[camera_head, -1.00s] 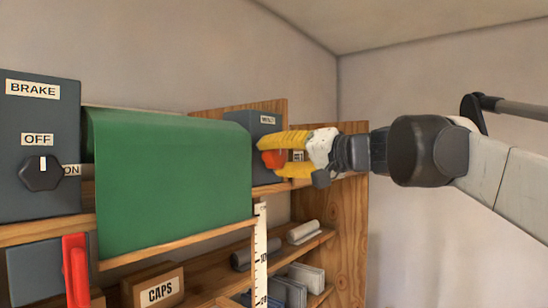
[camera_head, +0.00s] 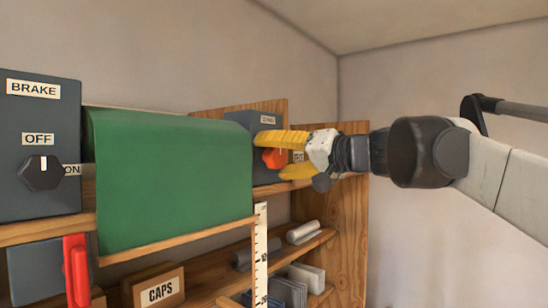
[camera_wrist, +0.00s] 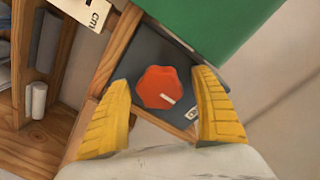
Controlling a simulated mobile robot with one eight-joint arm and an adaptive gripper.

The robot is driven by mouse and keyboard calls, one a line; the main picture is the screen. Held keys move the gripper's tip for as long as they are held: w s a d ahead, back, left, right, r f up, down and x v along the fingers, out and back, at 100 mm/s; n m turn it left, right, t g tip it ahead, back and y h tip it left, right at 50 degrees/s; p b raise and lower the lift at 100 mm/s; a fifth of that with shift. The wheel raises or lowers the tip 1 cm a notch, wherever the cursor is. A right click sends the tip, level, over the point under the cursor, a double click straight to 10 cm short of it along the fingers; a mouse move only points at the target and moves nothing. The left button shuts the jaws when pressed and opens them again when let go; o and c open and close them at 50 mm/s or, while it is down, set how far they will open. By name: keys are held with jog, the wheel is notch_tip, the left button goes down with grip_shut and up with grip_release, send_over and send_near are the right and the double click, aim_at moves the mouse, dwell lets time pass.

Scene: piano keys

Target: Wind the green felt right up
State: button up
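The green felt (camera_head: 175,180) hangs from a roll on the shelf unit, with a wooden bar (camera_head: 180,240) along its lower edge. It also shows at the top of the wrist view (camera_wrist: 210,22). An orange knob (camera_wrist: 157,88) with a white pointer mark sits on a dark grey box (camera_head: 240,122) right of the felt. My gripper (camera_head: 268,156) is open around the knob. In the wrist view, one yellow finger stands on each side of the knob, with gaps between. The knob is partly hidden by the fingers in the head view.
A grey BRAKE box (camera_head: 40,120) at left has a black knob (camera_head: 41,173) pointing toward OFF. A red lever (camera_head: 76,270) is below it. A white scale (camera_head: 260,250) stands beside the felt's lower right corner. Lower shelves hold a CAPS box (camera_head: 158,287) and grey pieces.

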jog(key=v, duration=1.2)
jog(key=shift+f, duration=0.1)
